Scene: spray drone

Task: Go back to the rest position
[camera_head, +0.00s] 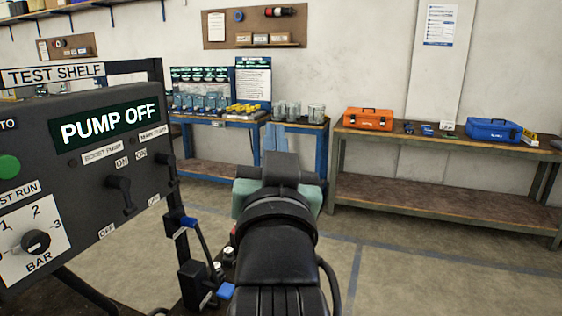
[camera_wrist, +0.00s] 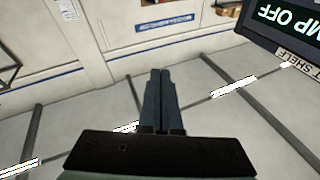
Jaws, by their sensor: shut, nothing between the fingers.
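My gripper (camera_wrist: 158,98) shows in the wrist view with its two dark fingers together and nothing between them. A corner of the panel also shows at the upper right in the wrist view (camera_wrist: 262,38). My gripper is apart from the panel.
A workbench (camera_head: 440,195) at the right carries an orange toolbox (camera_head: 368,119) and a blue case (camera_head: 492,130). A blue bench (camera_head: 322,150) with jars stands behind. The floor right of my arm is clear.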

